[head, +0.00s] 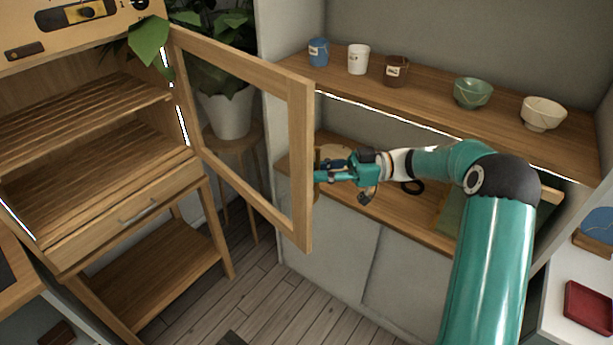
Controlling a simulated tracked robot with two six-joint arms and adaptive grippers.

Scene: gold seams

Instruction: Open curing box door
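The curing box (75,130) stands at the left, with slatted wooden shelves inside. Its wooden-framed door (303,160) stands wide open, swung out to the right, and I see the plant and stool through its pane. My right gripper (322,176) is at the outer face of the door's free edge stile, about halfway up. Its fingertips are small and partly lost against the stile, so I cannot tell whether they touch or grip it. My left gripper is not in view.
A potted plant (228,110) on a stool stands behind the door. A wall shelf (430,92) holds cups and bowls, including a green bowl (472,93). A red tray (590,306) lies at the lower right. The floor (290,310) in front is mostly clear.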

